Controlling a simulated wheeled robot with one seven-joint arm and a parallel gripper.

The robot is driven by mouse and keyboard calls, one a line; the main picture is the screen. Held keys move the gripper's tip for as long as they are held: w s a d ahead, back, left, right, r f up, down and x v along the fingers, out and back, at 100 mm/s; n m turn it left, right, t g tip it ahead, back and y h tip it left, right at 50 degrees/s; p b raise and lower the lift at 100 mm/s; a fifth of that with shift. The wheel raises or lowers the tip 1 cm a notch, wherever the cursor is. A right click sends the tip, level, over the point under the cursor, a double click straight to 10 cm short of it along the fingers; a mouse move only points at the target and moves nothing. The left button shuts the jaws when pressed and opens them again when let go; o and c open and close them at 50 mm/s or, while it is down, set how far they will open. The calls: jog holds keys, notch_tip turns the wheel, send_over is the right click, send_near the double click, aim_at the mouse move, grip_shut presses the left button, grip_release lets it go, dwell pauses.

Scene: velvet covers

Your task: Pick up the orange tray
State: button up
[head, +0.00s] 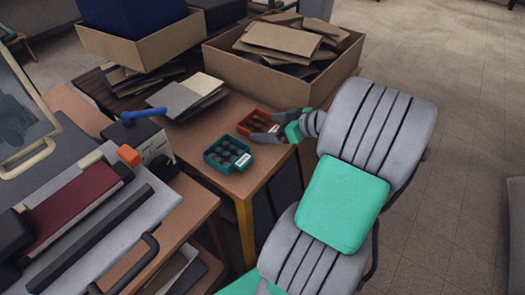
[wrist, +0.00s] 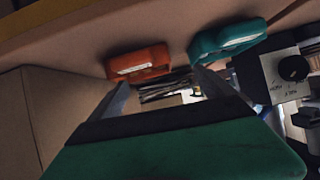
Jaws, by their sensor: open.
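The orange tray (head: 243,129) is small and holds dark items. It sits near the right edge of the brown table, just behind the teal tray. My gripper (head: 275,127) reaches in from the right with its fingers apart, close to the orange tray's right side. I cannot tell whether a finger touches it. In the wrist view the orange tray (wrist: 138,62) lies beyond the fingertips of my gripper (wrist: 162,86), nearer the left finger. Nothing is held between the fingers.
The teal tray (head: 228,168) with dark round items stands in front of the orange one. A large cardboard box (head: 262,82) full of flat pieces stands behind. A device with a blue handle (head: 143,115) is at left. Open floor lies right.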

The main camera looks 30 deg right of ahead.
aim_at(262, 130)
jog(key=shift+o, duration=0.6)
jog(key=d, duration=0.1)
jog(key=s+d+t, duration=0.1)
jog(key=d+f, duration=0.1)
jog(key=shift+s+d+b, duration=0.15)
jog(key=shift+b, duration=0.15)
jog(key=shift+t, duration=0.3)
jog(key=b+x, duration=0.1)
jog(key=x, duration=0.6)
jog(key=shift+w+r, duration=0.15)
jog(key=shift+w, duration=0.15)
jog(key=shift+c, duration=0.2)
jog(key=c, duration=1.1)
